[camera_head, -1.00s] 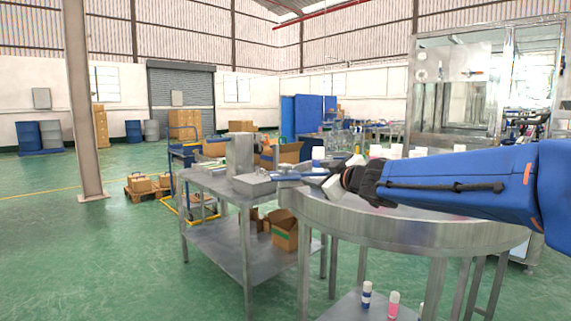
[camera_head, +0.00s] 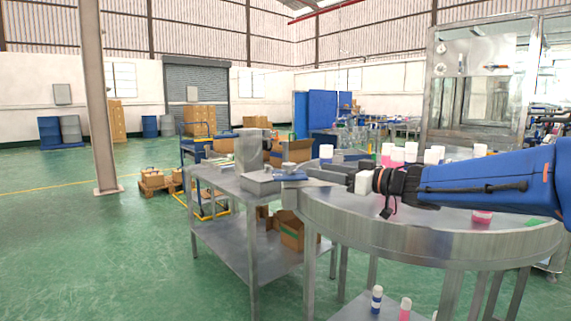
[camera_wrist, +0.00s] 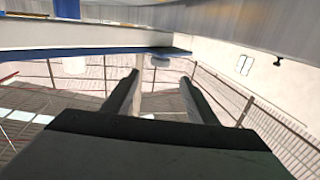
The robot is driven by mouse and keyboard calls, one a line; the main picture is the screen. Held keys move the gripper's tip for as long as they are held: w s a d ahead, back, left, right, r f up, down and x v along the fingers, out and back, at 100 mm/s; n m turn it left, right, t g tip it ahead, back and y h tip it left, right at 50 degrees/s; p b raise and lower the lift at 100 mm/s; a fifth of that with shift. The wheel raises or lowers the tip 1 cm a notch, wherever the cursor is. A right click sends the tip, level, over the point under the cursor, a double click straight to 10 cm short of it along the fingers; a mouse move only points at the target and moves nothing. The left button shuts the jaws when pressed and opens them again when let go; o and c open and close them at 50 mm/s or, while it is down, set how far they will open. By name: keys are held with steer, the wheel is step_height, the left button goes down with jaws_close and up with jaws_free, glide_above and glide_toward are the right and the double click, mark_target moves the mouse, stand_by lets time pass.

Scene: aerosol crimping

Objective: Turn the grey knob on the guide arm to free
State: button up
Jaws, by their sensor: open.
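In the wrist view, a long pale bar with a blue strip (camera_wrist: 110,51) crosses the upper left; I take it for the guide arm. A small grey round piece (camera_wrist: 160,61) sits at the strip's right end and may be the knob; its setting cannot be read. My gripper (camera_wrist: 159,79) is open, its two dark fingers on either side of the line to that piece. No contact shows. In the head view my gripper (camera_head: 314,182) points left over the round table, close to a blue flat piece (camera_head: 291,177). The knob is too small to make out there.
The round steel table (camera_head: 420,240) carries several white-capped and pink containers (camera_head: 398,156) behind my arm. A steel side table (camera_head: 222,180) with a grey upright box (camera_head: 248,150) adjoins it on the left. Cans stand on a lower shelf.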

mark_target(276, 173)
steer(key=x, duration=1.6)
steer(key=shift+w+a, duration=0.15)
steer(key=shift+a, duration=0.05)
steer(key=c, duration=1.1)
steer(key=shift+o, duration=0.2)
steer(key=shift+r, duration=0.1)
steer(key=n+g, duration=0.1)
steer(key=n+g+y, duration=0.1)
steer(key=g, duration=0.1)
steer(key=s+n+g+y, duration=0.1)
steer(key=shift+a+n+g, duration=0.25)
steer(key=shift+n+g, duration=0.05)
steer(key=shift+g, duration=0.1)
steer(key=shift+s+n+g+y, duration=0.3)
steer(key=shift+n+g, duration=0.2)
steer(key=shift+g, duration=0.3)
